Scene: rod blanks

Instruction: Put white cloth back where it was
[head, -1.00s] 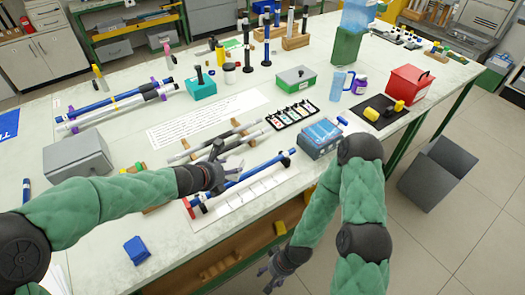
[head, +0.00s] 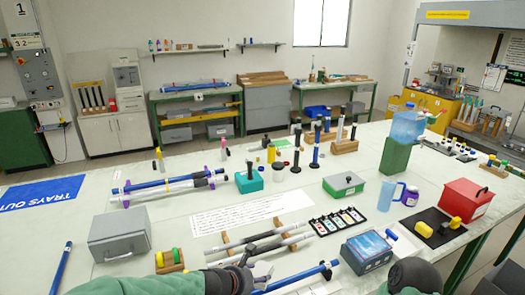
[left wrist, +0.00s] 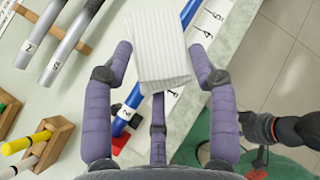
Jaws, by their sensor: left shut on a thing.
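The white cloth (left wrist: 160,48), folded with faint grey stripes, is between the purple-grey fingers of my left gripper (left wrist: 161,66) in the left wrist view. The gripper is shut on it and holds it over the bench beside a blue rod (left wrist: 133,104) and a numbered white strip (left wrist: 205,25). In the head view my left gripper (head: 243,270) is at the bottom edge, and the cloth shows as a small pale patch (head: 263,268) beside it. My right gripper (left wrist: 260,130) shows at the right of the left wrist view; its jaws are unclear.
Two grey rods (head: 262,242) lie on wooden supports just beyond my left gripper. A grey metal box (head: 119,234), a wooden block with coloured pegs (head: 170,260) and a blue box (head: 367,251) are nearby. A printed white sheet (head: 235,213) lies on clear bench behind.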

